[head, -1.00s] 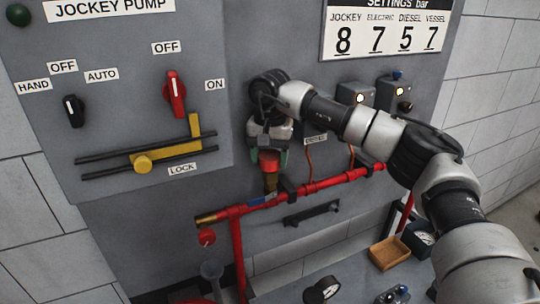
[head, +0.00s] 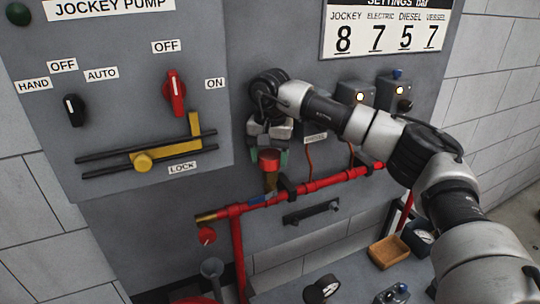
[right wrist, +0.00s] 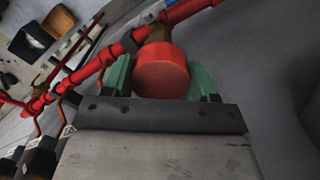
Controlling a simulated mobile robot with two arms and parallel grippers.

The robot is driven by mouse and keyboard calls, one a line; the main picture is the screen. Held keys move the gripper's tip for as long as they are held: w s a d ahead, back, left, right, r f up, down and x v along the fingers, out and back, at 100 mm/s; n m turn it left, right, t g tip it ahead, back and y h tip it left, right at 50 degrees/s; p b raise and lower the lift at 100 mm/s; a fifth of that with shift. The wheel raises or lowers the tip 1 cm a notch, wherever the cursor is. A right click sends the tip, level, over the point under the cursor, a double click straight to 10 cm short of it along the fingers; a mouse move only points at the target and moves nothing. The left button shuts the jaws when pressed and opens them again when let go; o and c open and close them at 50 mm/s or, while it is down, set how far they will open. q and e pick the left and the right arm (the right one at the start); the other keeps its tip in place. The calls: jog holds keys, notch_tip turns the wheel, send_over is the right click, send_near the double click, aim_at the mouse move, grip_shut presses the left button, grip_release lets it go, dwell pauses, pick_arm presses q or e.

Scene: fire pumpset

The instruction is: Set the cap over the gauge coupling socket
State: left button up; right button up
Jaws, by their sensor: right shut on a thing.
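The red cap (head: 269,158) is held between the green fingertips of my right gripper (head: 269,155). It also shows in the right wrist view (right wrist: 161,70), with a green fingertip on each side of it. Below the cap is the brass socket (head: 271,182), which rises from the red pipe (head: 320,185). The cap lines up over the socket's top and looks at or very near it; I cannot tell whether it is fully seated. My left gripper is not in view.
The grey panel with switches and a yellow lock bar (head: 178,150) is at the left. Lit boxes (head: 356,95) are behind my right arm.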

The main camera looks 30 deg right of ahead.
aim_at(270, 169)
jog(key=shift+f+b, duration=1.05)
jog(key=shift+f, duration=0.8)
dwell(0.6)
jog(key=o, duration=1.1)
jog(key=shift+c, duration=0.2)
jog(key=shift+r, duration=0.5)
notch_tip(270, 169, up, 10)
jog(key=shift+f+b, duration=0.1)
jog(key=shift+b, duration=1.1)
